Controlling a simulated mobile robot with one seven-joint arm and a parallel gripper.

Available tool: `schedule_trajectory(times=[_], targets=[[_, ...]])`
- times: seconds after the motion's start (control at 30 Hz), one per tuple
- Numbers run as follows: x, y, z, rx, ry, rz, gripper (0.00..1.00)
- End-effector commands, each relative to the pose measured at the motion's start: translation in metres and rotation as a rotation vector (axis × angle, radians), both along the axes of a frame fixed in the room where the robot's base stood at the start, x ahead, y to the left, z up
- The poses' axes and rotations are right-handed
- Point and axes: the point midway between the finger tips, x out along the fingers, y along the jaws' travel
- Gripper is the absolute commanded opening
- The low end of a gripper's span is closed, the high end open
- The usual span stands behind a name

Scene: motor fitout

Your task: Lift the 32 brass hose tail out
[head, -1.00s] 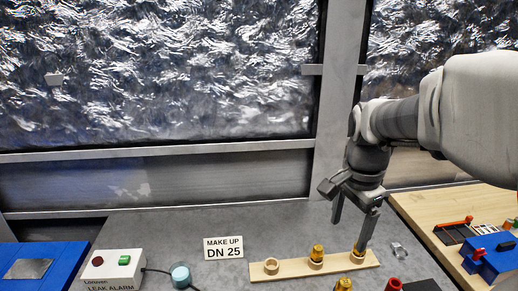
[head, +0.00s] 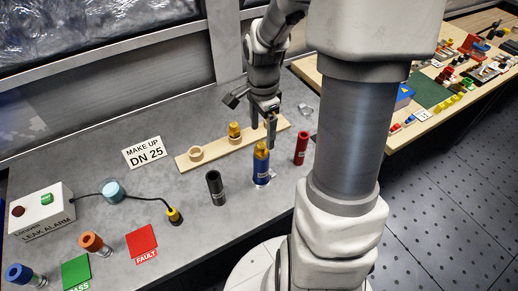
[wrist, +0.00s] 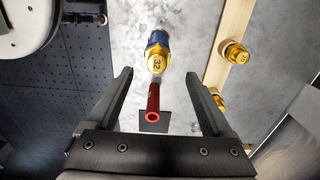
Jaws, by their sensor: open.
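The brass hose tail marked 32 (wrist: 156,62) stands in the top of a blue hose piece (head: 261,170). Its brass top (head: 261,150) shows in the head view, close to my gripper's fingers. My gripper (head: 262,118) points down above the bench and is open and empty. In the wrist view its fingertips (wrist: 158,76) are spread wide, with the 32 tail between and beyond them. I cannot tell the exact height gap. A red tube (wrist: 152,100) also shows between the fingers in the wrist view.
A wooden strip (head: 215,148) lies behind the blue hose, with an empty ring (head: 196,153) and brass tails (wrist: 237,53). A black tube (head: 215,188) stands left of the blue hose. The red tube (head: 301,148) stands right. A "MAKE UP DN 25" sign (head: 147,152) stands at left.

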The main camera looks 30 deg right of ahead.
Motion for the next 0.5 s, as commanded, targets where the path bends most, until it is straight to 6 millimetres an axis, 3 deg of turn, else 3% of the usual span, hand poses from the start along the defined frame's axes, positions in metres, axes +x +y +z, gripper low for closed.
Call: schedule_trajectory(times=[0.5], targets=[[-0.005, 0.005, -0.053, 0.002, 0.000, 0.001, 0.85]])
